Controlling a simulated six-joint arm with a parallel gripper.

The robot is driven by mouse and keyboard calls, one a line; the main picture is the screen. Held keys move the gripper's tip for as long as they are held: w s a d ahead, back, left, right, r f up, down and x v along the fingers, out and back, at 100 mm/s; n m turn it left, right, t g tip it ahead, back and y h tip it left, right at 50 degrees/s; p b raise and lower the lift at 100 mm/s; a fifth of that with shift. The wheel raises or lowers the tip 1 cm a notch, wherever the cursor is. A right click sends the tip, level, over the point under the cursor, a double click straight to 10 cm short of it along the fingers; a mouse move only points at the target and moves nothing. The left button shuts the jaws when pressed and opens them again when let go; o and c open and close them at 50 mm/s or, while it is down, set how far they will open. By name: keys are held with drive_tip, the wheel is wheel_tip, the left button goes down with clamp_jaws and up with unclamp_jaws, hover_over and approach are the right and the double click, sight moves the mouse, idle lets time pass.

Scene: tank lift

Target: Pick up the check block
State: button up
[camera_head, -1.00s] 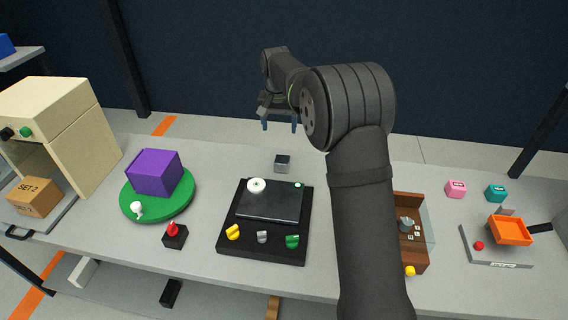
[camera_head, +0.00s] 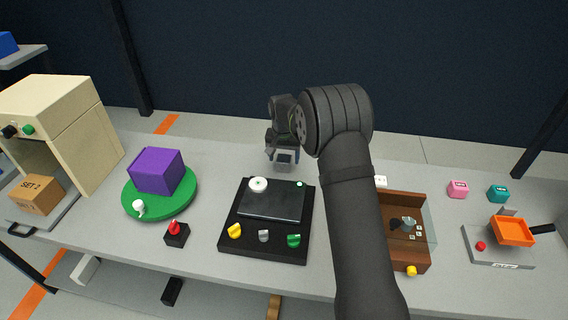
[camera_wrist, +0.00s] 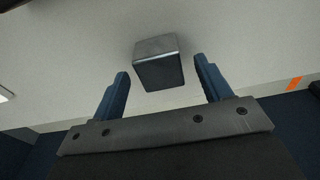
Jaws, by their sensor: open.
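The check block appears to be the small grey metallic cube (camera_head: 284,158) on the table behind the black panel. In the wrist view the cube (camera_wrist: 158,63) sits ahead of and roughly between the two blue fingers, with clear space to each side. My gripper (camera_wrist: 165,88) is open and empty. In the head view my gripper (camera_head: 283,157) is low at the cube, and the wrist hides part of it. I cannot tell how far the fingers reach along the cube's sides.
A black panel (camera_head: 235,243) with coloured knobs stands in front of the cube. A green turntable (camera_head: 180,205) with a purple block (camera_head: 156,170) is to the left. A wooden box (camera_head: 420,258) is to the right, partly behind my arm. The table around the cube is clear.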

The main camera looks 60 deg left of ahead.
wheel_tip(320, 180, down, 2)
drive_tip(key=shift+w+a, duration=0.1)
drive_tip(key=c, duration=1.3)
drive_tip(key=shift+o, duration=0.2)
drive_tip(key=shift+r, duration=0.1)
